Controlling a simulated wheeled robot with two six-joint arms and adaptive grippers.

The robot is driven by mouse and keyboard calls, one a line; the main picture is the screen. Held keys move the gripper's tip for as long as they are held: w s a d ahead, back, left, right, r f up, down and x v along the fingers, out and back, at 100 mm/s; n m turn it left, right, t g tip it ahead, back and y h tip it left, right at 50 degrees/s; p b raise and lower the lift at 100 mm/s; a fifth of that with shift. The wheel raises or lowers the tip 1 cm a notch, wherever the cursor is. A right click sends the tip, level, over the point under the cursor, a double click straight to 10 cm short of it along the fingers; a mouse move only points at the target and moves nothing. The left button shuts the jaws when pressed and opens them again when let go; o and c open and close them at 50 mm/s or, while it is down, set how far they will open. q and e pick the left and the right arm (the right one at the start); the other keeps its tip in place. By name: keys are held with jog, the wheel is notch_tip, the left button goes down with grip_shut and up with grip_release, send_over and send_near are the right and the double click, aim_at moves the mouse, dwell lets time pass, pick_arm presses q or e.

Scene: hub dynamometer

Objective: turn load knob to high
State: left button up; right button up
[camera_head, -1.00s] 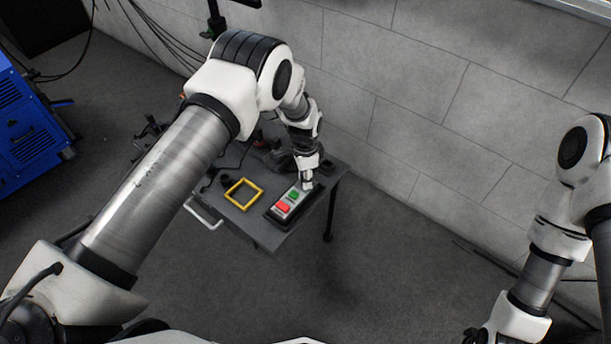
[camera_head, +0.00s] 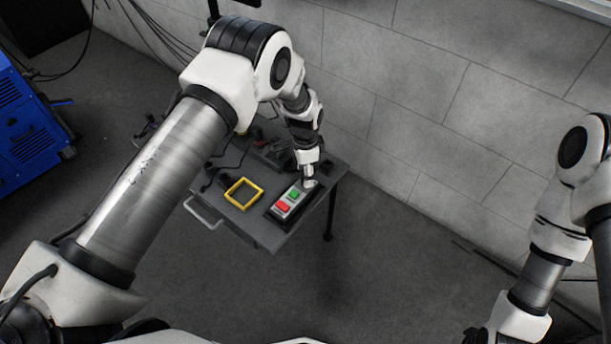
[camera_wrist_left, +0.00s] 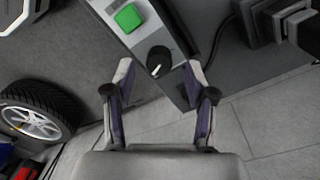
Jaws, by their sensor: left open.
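The load knob (camera_wrist_left: 159,61) is a round black dial with a white pointer mark, at the end of a grey control box in the left wrist view. The box (camera_head: 292,203) lies on the grey table in the head view, with a green button (camera_head: 294,195) and a red button (camera_head: 283,206). My left gripper (camera_wrist_left: 158,82) is open, its two fingers apart with the knob just beyond and between their tips. In the head view my left gripper (camera_head: 309,183) is over the far end of the box and hides the knob there. My right gripper (camera_head: 474,337) is only partly visible at the bottom edge.
A yellow square frame (camera_head: 243,193) lies left of the box on the table (camera_head: 262,228). Dark items and cables lie behind it. A grey brick wall (camera_head: 430,120) stands close behind the table. A wheel (camera_wrist_left: 35,115) shows in the left wrist view.

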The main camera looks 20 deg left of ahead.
aim_at(301, 188)
pick_arm(q)
notch_tip(301, 188, up, 10)
jog(key=shift+f, duration=0.15)
jog(key=shift+w, duration=0.1)
jog(key=s+a+f+n+p, duration=0.1)
jog(key=s+a+n+p, duration=0.1)
jog(key=s, duration=0.9)
jog(key=s+a+f+n+p, duration=0.1)
jog(key=s+n+p, duration=0.4)
jog(key=s, duration=0.7)
jog(key=s+a+f+n+p, duration=0.1)
jog(key=s+a+n+p, duration=0.2)
jog(key=s, duration=0.9)
jog(key=shift+s+a+f+n, duration=0.25)
jog(key=shift+a+n, duration=0.2)
jog(key=shift+n, duration=0.45)
